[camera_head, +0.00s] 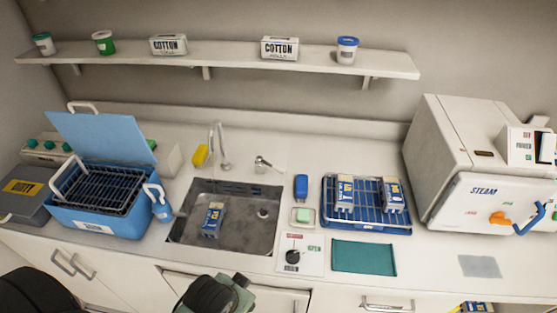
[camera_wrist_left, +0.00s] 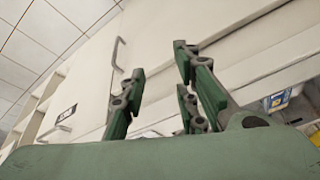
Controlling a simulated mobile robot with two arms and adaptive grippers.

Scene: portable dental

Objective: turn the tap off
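The tap stands behind the sink, with a thin curved metal spout (camera_head: 222,148) and a separate small metal lever (camera_head: 263,163) to its right. I cannot make out whether water runs. The sink basin (camera_head: 187,230) has a blue and yellow pack (camera_head: 213,217) lying in it. My left gripper (camera_wrist_left: 160,62) shows in the left wrist view with its green fingers spread and nothing between them, in front of white cabinet fronts. In the head view a black and green arm part shows at the bottom edge, well apart from the tap; its fingers are not clear. My right gripper is not seen.
To the right are a blue tray (camera_head: 372,224) with packs, a knob panel (camera_head: 297,254), a teal mat (camera_head: 364,257) and a steam machine (camera_head: 490,200). A shelf (camera_head: 230,64) runs above.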

